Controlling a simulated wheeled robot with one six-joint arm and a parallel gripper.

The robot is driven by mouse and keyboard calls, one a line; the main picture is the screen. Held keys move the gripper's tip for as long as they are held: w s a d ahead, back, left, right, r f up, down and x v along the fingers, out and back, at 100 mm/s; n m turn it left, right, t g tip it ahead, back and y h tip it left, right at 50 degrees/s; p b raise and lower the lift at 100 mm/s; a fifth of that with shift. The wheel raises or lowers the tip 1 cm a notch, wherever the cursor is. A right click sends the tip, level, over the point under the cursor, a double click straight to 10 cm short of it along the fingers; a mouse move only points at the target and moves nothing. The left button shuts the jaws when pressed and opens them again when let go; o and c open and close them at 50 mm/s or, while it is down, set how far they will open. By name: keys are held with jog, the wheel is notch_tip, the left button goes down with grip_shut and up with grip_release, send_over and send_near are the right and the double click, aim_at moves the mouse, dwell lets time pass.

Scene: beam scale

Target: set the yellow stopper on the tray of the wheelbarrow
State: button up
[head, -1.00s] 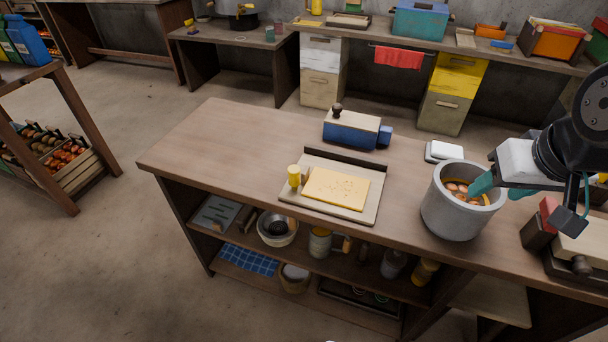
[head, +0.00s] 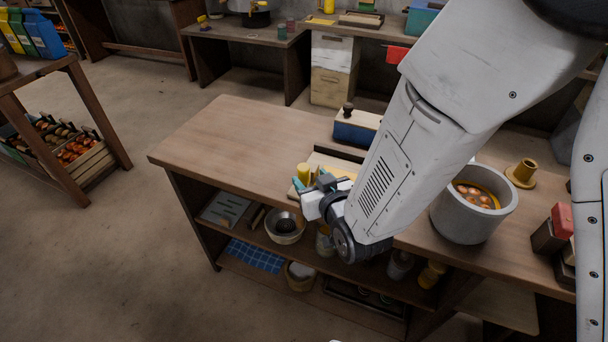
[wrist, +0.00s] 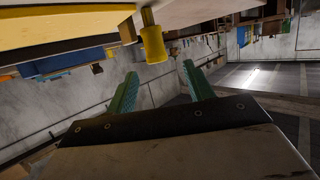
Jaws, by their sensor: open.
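The yellow stopper (head: 303,172) stands at the left end of a shallow board on the wooden counter. It also shows in the wrist view (wrist: 153,42), just beyond the space between the fingertips. My gripper (head: 309,182) is open and empty, with its green fingers pointing at the stopper from the counter's front side. In the wrist view the fingers (wrist: 160,70) are spread and the stopper does not appear to be between them. I cannot make out a wheelbarrow or its tray in these frames.
My arm hides most of the board and part of the counter. A grey pot (head: 473,205) with orange contents stands to the right, with a brass-coloured flanged piece (head: 521,172) behind it. A blue box (head: 357,127) stands behind the board. The counter's left end (head: 225,135) is clear.

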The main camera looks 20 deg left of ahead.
aim_at(306, 171)
jog(key=x, duration=0.7)
jog(key=shift+w+d+f, duration=0.15)
jog(key=shift+d+f, duration=0.1)
jog(key=c, duration=1.1)
jog(key=shift+r, duration=0.1)
